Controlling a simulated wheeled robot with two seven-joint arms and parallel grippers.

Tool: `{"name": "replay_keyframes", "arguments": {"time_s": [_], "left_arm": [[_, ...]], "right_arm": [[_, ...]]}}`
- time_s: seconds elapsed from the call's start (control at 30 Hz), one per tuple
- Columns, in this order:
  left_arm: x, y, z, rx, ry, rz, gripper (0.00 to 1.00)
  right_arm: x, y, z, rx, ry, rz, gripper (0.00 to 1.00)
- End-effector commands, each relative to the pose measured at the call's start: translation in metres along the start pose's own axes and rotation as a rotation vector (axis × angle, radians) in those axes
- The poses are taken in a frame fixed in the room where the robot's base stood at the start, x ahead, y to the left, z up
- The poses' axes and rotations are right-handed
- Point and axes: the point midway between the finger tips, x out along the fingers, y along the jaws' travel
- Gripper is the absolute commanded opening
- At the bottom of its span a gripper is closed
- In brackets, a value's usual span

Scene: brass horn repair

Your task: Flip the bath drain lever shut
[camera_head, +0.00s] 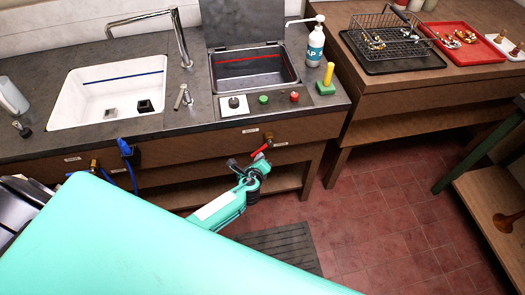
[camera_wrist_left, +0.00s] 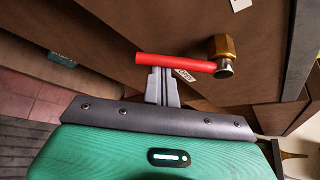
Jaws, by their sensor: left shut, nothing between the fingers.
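The bath drain lever is a red handle (camera_head: 261,149) on a brass valve (camera_head: 269,136), at the front of the counter below the steel bath (camera_head: 250,82). In the head view it slants down and left from the valve. In the left wrist view the red lever (camera_wrist_left: 172,62) runs left from its brass fitting (camera_wrist_left: 222,47). My left gripper (camera_head: 257,160) is just below the lever. Its grey fingers (camera_wrist_left: 161,84) are shut and empty, with their tips close to the lever's underside; I cannot tell if they touch. My right gripper is not in view.
A blue-handled valve (camera_head: 125,147) sits below the white sink (camera_head: 108,92). A small panel (camera_head: 263,100) with buttons lies before the bath. A lower shelf (camera_head: 280,179) runs under the counter. The red tiled floor (camera_head: 375,215) to the right is open.

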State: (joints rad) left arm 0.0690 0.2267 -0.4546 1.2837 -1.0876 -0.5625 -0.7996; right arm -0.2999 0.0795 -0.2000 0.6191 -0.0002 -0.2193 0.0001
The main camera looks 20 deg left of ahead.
Motion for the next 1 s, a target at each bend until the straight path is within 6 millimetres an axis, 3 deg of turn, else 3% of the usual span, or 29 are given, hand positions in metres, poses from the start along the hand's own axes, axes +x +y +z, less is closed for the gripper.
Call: {"name": "replay_keyframes", "arguments": {"time_s": [0.03, 0.3, 1.0], "left_arm": [[-0.004, -0.007, 0.009, 0.032, -0.001, 0.021, 0.00], [-0.012, -0.005, 0.022, 0.209, -0.001, 0.125, 0.00], [-0.025, -0.013, 0.043, 0.202, -0.001, 0.119, 0.00]], "right_arm": [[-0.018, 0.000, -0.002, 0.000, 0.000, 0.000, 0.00], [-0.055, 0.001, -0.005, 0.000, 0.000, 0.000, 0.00], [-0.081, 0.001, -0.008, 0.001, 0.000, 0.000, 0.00]]}}
